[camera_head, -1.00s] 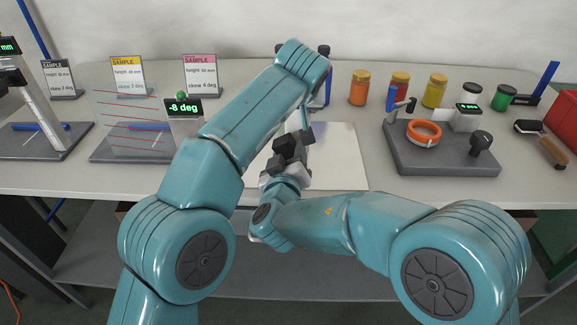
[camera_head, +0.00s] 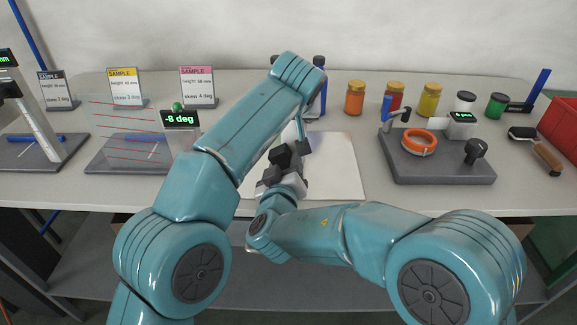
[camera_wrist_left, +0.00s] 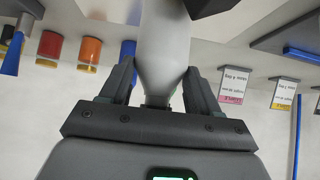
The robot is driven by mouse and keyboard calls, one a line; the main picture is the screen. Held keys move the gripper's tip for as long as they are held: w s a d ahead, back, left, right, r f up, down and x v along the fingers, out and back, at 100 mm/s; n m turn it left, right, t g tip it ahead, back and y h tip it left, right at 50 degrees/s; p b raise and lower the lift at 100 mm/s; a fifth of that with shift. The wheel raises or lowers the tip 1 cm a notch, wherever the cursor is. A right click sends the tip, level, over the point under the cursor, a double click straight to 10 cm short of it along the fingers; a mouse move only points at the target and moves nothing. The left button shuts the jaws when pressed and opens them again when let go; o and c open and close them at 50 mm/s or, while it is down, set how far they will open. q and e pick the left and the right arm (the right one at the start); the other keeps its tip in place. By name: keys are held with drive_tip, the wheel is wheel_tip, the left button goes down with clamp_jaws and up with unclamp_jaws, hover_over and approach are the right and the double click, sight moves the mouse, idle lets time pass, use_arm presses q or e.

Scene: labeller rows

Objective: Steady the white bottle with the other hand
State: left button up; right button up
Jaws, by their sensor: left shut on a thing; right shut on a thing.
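The white bottle (camera_wrist_left: 163,45) fills the upper middle of the left wrist view, its narrowing end between my left gripper's fingers (camera_wrist_left: 160,92). My left gripper is shut on it. In the head view my left arm hides that gripper and most of the bottle. My right gripper (camera_head: 284,157) is over the white mat and shut at the bottle, mostly hidden behind its dark fingers. A dark block at the top of the left wrist view touches the bottle's side; it looks like part of my right gripper.
The white mat (camera_head: 335,170) lies mid-table. A grey fixture (camera_head: 440,168) with an orange ring (camera_head: 419,141) stands to its right, with several capped jars behind. On the left are a clear lined panel (camera_head: 125,125) with a "-8 deg" display (camera_head: 180,119) and sample cards (camera_head: 198,86). A brush (camera_head: 537,150) lies far right.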

drive_tip(key=shift+w, duration=0.7)
idle(0.6)
use_arm(q)
drive_tip(key=shift+a, duration=0.1)
use_arm(e)
drive_tip(key=shift+d+r, duration=0.1)
drive_tip(key=shift+d, duration=2.1)
drive_tip(key=shift+s+a, duration=0.15)
drive_tip(key=shift+a, duration=1)
drive_tip(key=shift+s+a, duration=0.1)
drive_tip(key=shift+a, duration=1)
use_arm(q)
drive_tip(key=shift+f, duration=0.1)
use_arm(e)
drive_tip(key=shift+s, duration=0.1)
drive_tip(key=shift+s+d, duration=0.15)
drive_tip(key=shift+s, duration=3.25)
